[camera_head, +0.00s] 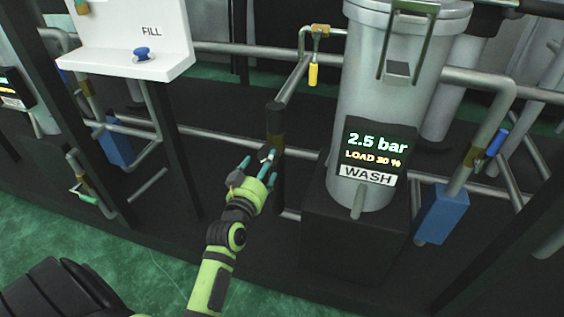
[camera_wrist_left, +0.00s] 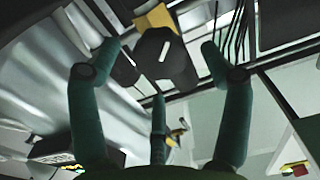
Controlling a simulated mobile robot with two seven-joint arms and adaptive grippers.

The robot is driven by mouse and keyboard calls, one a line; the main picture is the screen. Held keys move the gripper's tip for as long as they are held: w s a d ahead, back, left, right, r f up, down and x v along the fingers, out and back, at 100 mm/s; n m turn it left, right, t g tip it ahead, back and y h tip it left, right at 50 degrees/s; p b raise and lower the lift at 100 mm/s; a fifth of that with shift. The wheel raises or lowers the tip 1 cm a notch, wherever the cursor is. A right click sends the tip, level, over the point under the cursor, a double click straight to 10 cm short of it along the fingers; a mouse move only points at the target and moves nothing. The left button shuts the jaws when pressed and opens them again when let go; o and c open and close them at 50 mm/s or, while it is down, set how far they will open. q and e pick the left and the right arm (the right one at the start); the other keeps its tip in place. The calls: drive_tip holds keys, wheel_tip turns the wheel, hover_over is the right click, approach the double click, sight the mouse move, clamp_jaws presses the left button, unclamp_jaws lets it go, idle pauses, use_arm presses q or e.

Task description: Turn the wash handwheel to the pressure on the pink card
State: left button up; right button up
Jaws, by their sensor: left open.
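The wash display (camera_head: 372,153) on the large grey vessel reads 2.5 bar and LOAD 30 %, above a WASH label. My left gripper (camera_head: 258,168) is open in front of a dark pipe post, left of the vessel. A dark round knob with a white mark, likely the wash handwheel (camera_wrist_left: 162,57), shows in the left wrist view. The fingers of the left gripper (camera_wrist_left: 158,72) spread on either side of it, with a gap to each; contact is not visible. In the head view the fingers largely hide the knob. I see no pink card. My right gripper is out of view.
A white FILL panel (camera_head: 128,38) with a blue knob (camera_head: 141,53) stands at upper left. A yellow-handled valve (camera_head: 313,74) hangs above the post. A blue box (camera_head: 442,213) and blue handle (camera_head: 496,143) are at right. Grey pipes cross behind; green floor is at lower left.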

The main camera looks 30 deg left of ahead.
use_arm(q)
drive_tip(key=shift+b+x, duration=0.35)
drive_tip(key=shift+x, duration=1.75)
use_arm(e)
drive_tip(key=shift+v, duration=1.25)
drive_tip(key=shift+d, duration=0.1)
use_arm(q)
drive_tip(key=c, duration=1.2)
drive_tip(key=shift+o, duration=0.2)
drive_tip(key=shift+f, duration=0.1)
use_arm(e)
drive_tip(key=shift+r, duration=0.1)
